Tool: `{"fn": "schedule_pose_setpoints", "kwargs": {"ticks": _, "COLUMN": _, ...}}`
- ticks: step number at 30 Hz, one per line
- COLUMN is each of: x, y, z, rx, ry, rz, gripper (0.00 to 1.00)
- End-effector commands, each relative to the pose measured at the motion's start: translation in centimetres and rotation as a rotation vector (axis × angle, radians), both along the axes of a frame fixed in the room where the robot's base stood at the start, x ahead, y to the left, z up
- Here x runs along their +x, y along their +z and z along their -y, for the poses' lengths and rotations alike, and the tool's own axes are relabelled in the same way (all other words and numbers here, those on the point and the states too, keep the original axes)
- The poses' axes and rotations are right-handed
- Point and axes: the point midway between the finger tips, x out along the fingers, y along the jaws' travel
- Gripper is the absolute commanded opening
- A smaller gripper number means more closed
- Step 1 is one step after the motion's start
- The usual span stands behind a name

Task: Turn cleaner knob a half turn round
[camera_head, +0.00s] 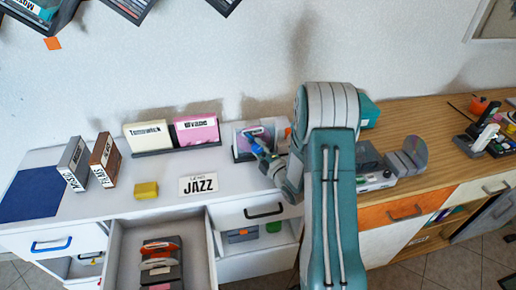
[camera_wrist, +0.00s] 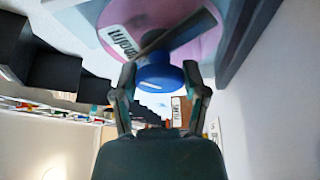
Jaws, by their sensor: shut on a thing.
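The blue knob (camera_wrist: 160,76) is in the middle of the wrist view, in front of a pink disc (camera_wrist: 195,38) with a white label. My gripper (camera_wrist: 159,80) has one finger on each side of the knob and is shut on it. In the head view, the cleaner (camera_head: 240,153) stands on the white counter, with a disc (camera_head: 252,132) showing in it. My gripper (camera_head: 262,155) is at its front, and my arm covers the area to its right. The knob's turn angle cannot be told.
A white JAZZ sign (camera_head: 198,185), a yellow block (camera_head: 146,190) and a pink case (camera_head: 196,130) are on the counter to the left. An open drawer (camera_head: 119,245) with several items juts out below. A grey device (camera_head: 376,180) stands right of my arm.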

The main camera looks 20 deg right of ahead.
Motion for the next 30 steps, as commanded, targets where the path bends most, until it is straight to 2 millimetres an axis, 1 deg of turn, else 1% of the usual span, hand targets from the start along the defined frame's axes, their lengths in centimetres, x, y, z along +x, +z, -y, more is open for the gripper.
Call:
{"fn": "schedule_pose_setpoints", "kwargs": {"ticks": 1, "x": -0.08, "y": -0.43, "z": 0.03, "rx": 0.026, "ry": -0.003, "rz": -0.007, "gripper": 0.1}}
{"fn": "schedule_pose_setpoints", "kwargs": {"ticks": 9, "x": -0.09, "y": -0.51, "z": 0.02, "rx": 0.123, "ry": -0.004, "rz": 0.011, "gripper": 0.1}}
{"fn": "schedule_pose_setpoints", "kwargs": {"ticks": 25, "x": -0.14, "y": -0.6, "z": 0.01, "rx": 0.145, "ry": -0.004, "rz": 0.012, "gripper": 0.1}}
{"fn": "schedule_pose_setpoints", "kwargs": {"ticks": 26, "x": -0.14, "y": -0.61, "z": 0.0, "rx": 0.145, "ry": -0.004, "rz": 0.012, "gripper": 0.62}}
{"fn": "schedule_pose_setpoints", "kwargs": {"ticks": 27, "x": -0.15, "y": -0.6, "z": 0.0, "rx": 0.145, "ry": -0.004, "rz": 0.012, "gripper": 0.8}}
{"fn": "schedule_pose_setpoints", "kwargs": {"ticks": 28, "x": -0.15, "y": -0.59, "z": 0.0, "rx": 0.146, "ry": -0.004, "rz": 0.013, "gripper": 0.92}}
{"fn": "schedule_pose_setpoints", "kwargs": {"ticks": 30, "x": -0.13, "y": -0.51, "z": -0.01, "rx": 0.145, "ry": -0.003, "rz": 0.016, "gripper": 0.92}}
